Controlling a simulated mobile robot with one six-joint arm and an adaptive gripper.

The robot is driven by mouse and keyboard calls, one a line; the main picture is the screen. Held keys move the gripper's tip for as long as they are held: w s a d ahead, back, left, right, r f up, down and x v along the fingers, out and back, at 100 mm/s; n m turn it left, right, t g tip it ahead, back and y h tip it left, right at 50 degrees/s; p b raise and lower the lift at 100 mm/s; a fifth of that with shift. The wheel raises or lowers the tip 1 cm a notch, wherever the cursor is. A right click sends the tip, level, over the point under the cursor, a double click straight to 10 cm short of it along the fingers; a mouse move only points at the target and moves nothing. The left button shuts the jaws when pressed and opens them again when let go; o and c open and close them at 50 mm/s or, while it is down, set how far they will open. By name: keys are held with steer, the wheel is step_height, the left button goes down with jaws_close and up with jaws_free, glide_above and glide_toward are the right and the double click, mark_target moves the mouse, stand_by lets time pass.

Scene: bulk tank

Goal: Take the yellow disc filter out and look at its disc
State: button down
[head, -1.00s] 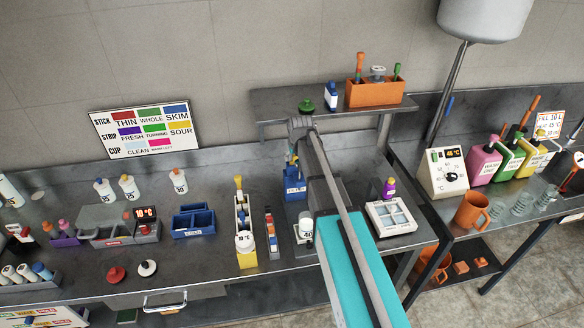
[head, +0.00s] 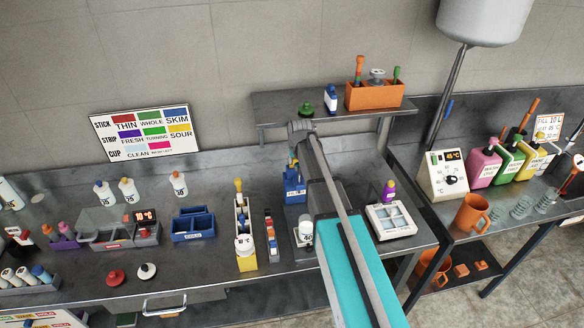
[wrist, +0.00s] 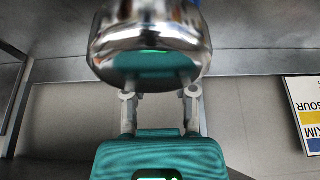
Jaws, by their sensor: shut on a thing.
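My gripper (wrist: 160,105) is shut on a shiny metal thing (wrist: 150,45) with a rounded, mirror-like face, blurred in the wrist view. In the head view my arm hides most of my gripper, which is over a blue holder (head: 295,192) on the bench. A small yellow patch (head: 292,162) shows just above that holder. I cannot tell whether it belongs to the held thing, and no flat disc face is visible. Another yellow-topped handle (head: 238,185) stands in a narrow white and yellow rack (head: 247,262) to the left.
A raised shelf (head: 285,106) is behind my arm, with an orange box (head: 374,97) of tools. A blue divided box (head: 193,226) is at left.

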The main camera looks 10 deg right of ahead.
stand_by(0.4)
step_height(320, 180, up, 10)
steer(key=p, duration=1)
steer(key=shift+r, duration=0.15)
stand_by(0.7)
step_height(320, 180, up, 7)
steer(key=p, duration=0.7)
steer(key=shift+f, duration=0.2)
stand_by(0.7)
stand_by(1.6)
steer(key=shift+d, duration=0.15)
